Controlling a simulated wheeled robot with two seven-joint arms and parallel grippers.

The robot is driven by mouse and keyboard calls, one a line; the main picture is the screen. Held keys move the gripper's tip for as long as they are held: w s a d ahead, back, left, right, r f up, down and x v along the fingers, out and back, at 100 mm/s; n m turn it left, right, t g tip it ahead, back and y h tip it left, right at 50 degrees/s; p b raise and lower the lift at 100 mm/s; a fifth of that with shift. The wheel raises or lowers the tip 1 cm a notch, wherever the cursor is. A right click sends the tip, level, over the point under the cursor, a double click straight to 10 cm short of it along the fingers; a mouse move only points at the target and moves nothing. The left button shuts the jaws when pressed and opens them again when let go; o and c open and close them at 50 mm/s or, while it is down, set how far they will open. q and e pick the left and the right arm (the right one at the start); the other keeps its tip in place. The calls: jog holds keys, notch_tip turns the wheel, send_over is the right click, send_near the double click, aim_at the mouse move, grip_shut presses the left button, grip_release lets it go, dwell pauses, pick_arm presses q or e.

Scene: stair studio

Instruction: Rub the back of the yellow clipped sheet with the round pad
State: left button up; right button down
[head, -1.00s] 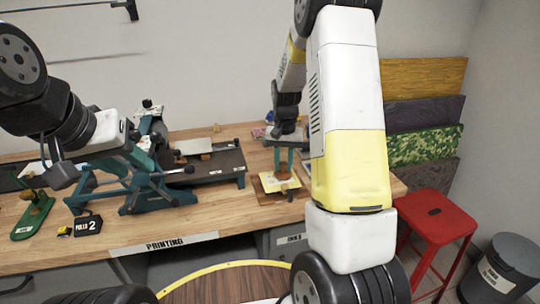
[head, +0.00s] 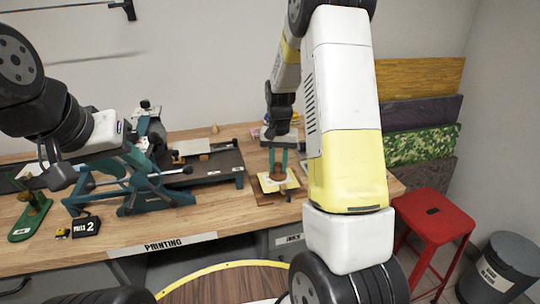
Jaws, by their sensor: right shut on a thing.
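The yellow sheet (head: 290,184) lies on a brown board on the workbench, in the middle of the head view. My right gripper (head: 278,168) points down over it, its teal fingers shut on the round brown pad (head: 278,175). The pad is at the sheet's middle and seems to touch it, though the contact is too small to be sure. The sheet's clip cannot be made out.
The teal press (head: 150,196) and a dark flat bed (head: 212,166) stand left of the sheet. A black block marked 2 (head: 86,226) is near the front edge. Small items lie behind my right gripper. A red stool (head: 435,215) and grey bin (head: 505,265) stand at right.

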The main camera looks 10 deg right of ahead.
jog(key=shift+s+a+f, duration=0.1)
jog(key=shift+a, duration=1.7)
jog(key=shift+d, duration=3.05)
jog(key=shift+s, duration=0.5)
jog(key=shift+a, duration=0.9)
jog(key=shift+d, duration=0.1)
jog(key=shift+a, duration=2.2)
